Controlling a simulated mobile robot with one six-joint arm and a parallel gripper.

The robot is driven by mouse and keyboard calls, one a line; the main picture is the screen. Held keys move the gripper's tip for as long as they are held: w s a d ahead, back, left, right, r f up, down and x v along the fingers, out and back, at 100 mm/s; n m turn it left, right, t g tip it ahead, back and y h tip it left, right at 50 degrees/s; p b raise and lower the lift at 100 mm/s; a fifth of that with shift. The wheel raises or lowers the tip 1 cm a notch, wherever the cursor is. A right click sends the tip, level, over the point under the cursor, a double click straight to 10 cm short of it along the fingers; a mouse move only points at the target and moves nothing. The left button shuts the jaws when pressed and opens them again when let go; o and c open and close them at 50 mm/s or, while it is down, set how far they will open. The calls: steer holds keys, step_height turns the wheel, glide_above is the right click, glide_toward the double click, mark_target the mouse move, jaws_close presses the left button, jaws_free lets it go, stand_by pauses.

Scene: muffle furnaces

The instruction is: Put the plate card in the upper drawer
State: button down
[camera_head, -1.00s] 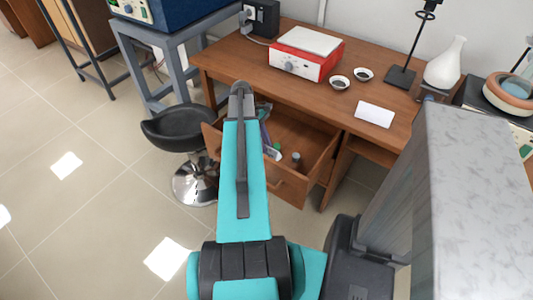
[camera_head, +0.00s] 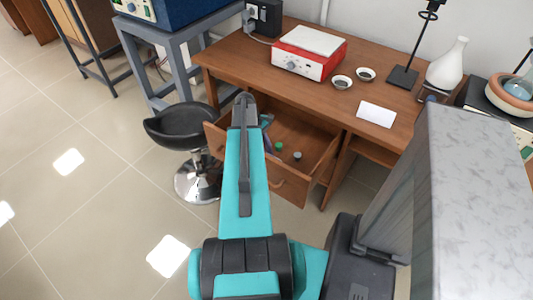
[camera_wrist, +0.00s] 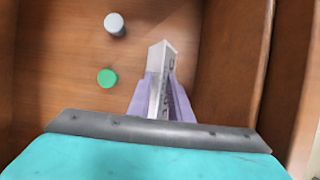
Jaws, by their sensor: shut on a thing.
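My gripper (camera_wrist: 163,98), with pale purple fingers, is shut on a thin grey-white piece with dark lettering on its side, which looks like the plate card (camera_wrist: 164,62). The card stands out past the fingertips and is seen nearly edge-on, over the wooden floor of the open drawer (camera_wrist: 215,75). I cannot tell whether it touches the floor. In the head view the open upper drawer (camera_head: 292,187) sticks out under the desk. My arm hides most of my gripper and the card there.
A green-topped item (camera_wrist: 107,78) and a grey-white-topped item (camera_wrist: 115,24) stand in the drawer, left of the card. A white flat card (camera_head: 376,114), two small bowls and a red-and-white device (camera_head: 308,58) are on the desk. A black stool (camera_head: 184,128) stands left of the drawer.

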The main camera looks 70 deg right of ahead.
steer(key=shift+f, duration=0.6)
steer(key=shift+f, duration=0.15)
steer(key=c, duration=1.6)
jaws_free()
steer(key=shift+r, duration=0.25)
steer(key=shift+b+v, duration=0.7)
steer(key=shift+v, duration=5.2)
steer(key=shift+r, duration=0.15)
